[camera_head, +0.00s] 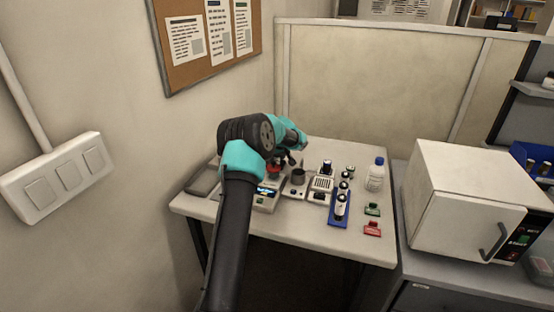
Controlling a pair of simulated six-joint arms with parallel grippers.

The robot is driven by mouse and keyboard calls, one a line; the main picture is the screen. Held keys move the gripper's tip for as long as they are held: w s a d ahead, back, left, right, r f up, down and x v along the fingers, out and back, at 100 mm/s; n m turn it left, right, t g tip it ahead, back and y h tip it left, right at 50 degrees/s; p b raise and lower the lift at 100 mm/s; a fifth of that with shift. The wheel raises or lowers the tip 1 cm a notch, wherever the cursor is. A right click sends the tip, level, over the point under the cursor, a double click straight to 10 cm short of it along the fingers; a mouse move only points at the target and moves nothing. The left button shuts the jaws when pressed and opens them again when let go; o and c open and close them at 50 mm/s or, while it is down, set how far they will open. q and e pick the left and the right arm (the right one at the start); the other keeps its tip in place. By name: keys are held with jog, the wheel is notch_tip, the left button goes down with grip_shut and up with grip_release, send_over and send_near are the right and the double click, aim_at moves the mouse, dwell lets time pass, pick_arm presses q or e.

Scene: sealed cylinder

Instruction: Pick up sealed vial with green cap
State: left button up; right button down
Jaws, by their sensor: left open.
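My left gripper (289,160) is over the back left part of the white table, partly hidden by my own wrist. It is open, with its dark fingers close to small equipment there. Several small vials stand right of it. One vial (340,206) is in the blue rack (339,221), with other small vials behind it. A small vial with a dark, slightly greenish top (350,170) stands near the back. My right gripper is out of view.
A grey metal cup (298,177) and a device with a lit display (266,191) are near my left gripper. A white bottle with a blue cap (375,175) stands at the right. Green (372,210) and red (373,229) items lie near the right edge. A white oven-like box (465,200) stands beside the table (300,237).

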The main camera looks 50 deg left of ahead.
pick_arm(q)
jog(key=shift+c, duration=0.4)
jog(key=c, duration=0.6)
jog(key=shift+r, duration=0.1)
notch_tip(320, 180, up, 10)
jog(key=shift+f, duration=0.1)
dwell(0.6)
